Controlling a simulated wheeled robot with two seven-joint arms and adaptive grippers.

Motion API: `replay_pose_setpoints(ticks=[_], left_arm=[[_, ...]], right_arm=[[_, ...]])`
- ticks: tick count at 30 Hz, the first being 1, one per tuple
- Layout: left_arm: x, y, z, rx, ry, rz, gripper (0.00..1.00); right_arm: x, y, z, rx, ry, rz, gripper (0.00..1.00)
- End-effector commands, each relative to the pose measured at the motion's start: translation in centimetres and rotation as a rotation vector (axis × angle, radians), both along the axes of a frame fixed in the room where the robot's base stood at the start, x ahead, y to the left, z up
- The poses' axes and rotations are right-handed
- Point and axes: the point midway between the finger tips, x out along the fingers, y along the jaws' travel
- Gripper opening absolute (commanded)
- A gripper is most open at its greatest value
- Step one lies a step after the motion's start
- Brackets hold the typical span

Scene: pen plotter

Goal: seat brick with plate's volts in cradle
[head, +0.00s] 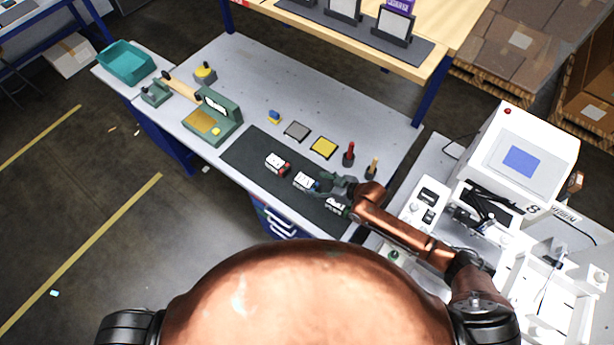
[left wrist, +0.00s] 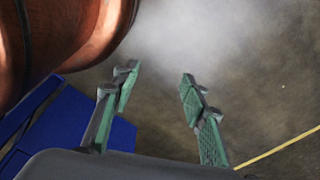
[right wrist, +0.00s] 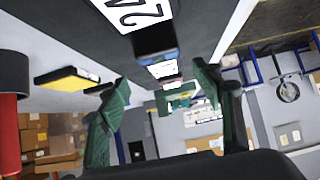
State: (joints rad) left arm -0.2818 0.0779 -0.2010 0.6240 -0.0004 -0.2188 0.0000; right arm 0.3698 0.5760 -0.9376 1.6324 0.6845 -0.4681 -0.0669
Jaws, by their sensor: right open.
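Three bricks with white labels lie in a row on the dark mat (head: 246,163): a brick with a red end (head: 276,161), a brick with a blue end (head: 304,181) and a third brick (head: 335,205). The right wrist view shows a near brick marked 24 (right wrist: 138,12) at the top, beyond my fingers. My right gripper (right wrist: 160,98) is open and empty, and low over the mat by the blue-ended and third bricks in the head view (head: 330,187). A green fixture (head: 228,122) has a small pale plate (head: 214,104), unreadable here. I cannot tell which part is the cradle. My left gripper (left wrist: 160,88) is open and empty over the floor.
A grey pad (head: 297,130), a yellow pad (head: 323,147) and red (head: 349,154) and tan-topped (head: 373,167) upright tools stand behind the mat. A teal bin (head: 127,62) is at the far left. A white machine (head: 525,150) stands right.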

Motion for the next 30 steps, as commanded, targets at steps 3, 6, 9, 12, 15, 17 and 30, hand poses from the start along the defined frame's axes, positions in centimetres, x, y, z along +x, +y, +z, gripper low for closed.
replay_pose_setpoints(ticks=[3,6,9,12,15,17,30], left_arm=[[-1.7,0.1,0.0,0.001,0.020,0.005,0.40],[-3.3,0.2,0.1,0.002,0.038,0.010,0.40],[-5.1,0.4,0.3,0.006,0.059,0.014,0.40],[-5.2,0.7,0.4,0.008,0.061,0.014,0.40],[-3.2,0.6,0.3,0.007,0.038,0.008,0.40],[-1.6,0.5,0.4,0.006,0.019,0.005,0.40],[-1.9,0.3,0.4,0.003,0.020,0.007,0.40]], right_arm=[[0.9,1.0,-0.9,0.002,0.002,0.000,0.60],[1.6,1.6,-1.6,0.000,0.007,0.002,0.60],[2.4,2.4,-2.5,0.000,0.010,0.002,0.60],[3.1,3.3,-3.5,0.000,0.011,0.003,0.60],[3.7,4.1,-4.3,0.000,0.010,0.003,0.60],[3.8,4.4,-4.7,0.000,0.011,0.003,0.60],[4.0,4.6,-4.9,-0.001,0.009,0.005,0.50]])
